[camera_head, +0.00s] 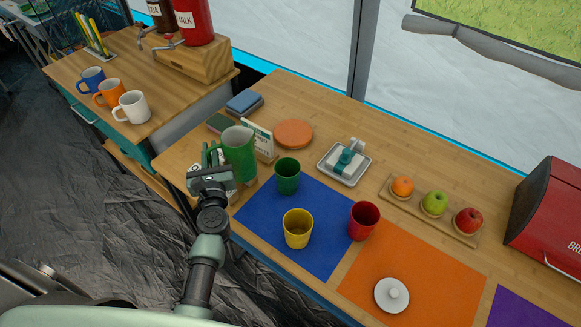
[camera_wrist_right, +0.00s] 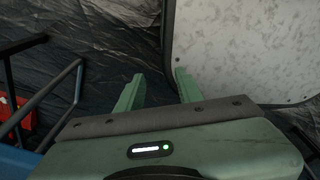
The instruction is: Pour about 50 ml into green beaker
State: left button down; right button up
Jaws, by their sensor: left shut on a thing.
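The green beaker (camera_head: 287,178) stands upright at the back left part of the blue mat (camera_head: 262,222). A larger green jug (camera_head: 239,148) is just left of it, with its handle on the left side. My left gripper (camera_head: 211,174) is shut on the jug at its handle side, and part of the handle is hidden. The jug looks about upright; I cannot tell whether its base touches the table, or how full it is. A yellow cup (camera_head: 298,228) and a red cup (camera_head: 364,220) also stand on the blue mat. My right gripper (camera_wrist_right: 156,88) is open and empty in the right wrist view.
Behind the cups are a white card (camera_head: 258,139), a round orange board (camera_head: 293,133) and a small tray (camera_head: 344,165). A fruit board (camera_head: 449,223) and red bread box (camera_head: 550,215) are right. A white lid (camera_head: 391,295) lies on the orange mat (camera_head: 440,285).

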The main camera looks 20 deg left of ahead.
aim_at(227, 147)
pick_arm(q)
jog(key=d+r+m, duration=0.1)
jog(key=m, duration=0.1)
jog(key=d+r+m+t, duration=0.1)
jog(key=r, duration=0.1)
jog(key=d+r+m, duration=0.1)
jog(key=m, duration=0.1)
jog(key=shift+w+d+r+m+t, duration=0.3)
jog(key=shift+d+t, duration=0.05)
jog(key=shift+t, duration=0.05)
jog(key=shift+w+d+r+m+t, duration=0.1)
jog(key=shift+d+r+m+t, duration=0.15)
jog(key=shift+d+m, duration=0.3)
jog(key=shift+w+d+r+m+t, duration=0.1)
jog(key=shift+d+r+m+t, duration=0.1)
jog(key=shift+d+m, duration=0.3)
jog(key=shift+w+d+r+m+t+p, duration=0.15)
jog(key=shift+d+r+m+p, duration=0.15)
jog(key=shift+m, duration=0.3)
jog(key=shift+s+d+r+m+t+p, duration=0.15)
jog(key=shift+r+m+p, duration=0.15)
jog(key=shift+m, duration=0.25)
jog(key=shift+w+d+m+t+h, duration=0.1)
jog(key=shift+d+m+t+h, duration=0.25)
jog(key=shift+m, duration=0.6)
jog(key=shift+w+d+m+t+h, duration=0.15)
jog(key=shift+d+m+h, duration=0.25)
jog(key=shift+m, duration=0.55)
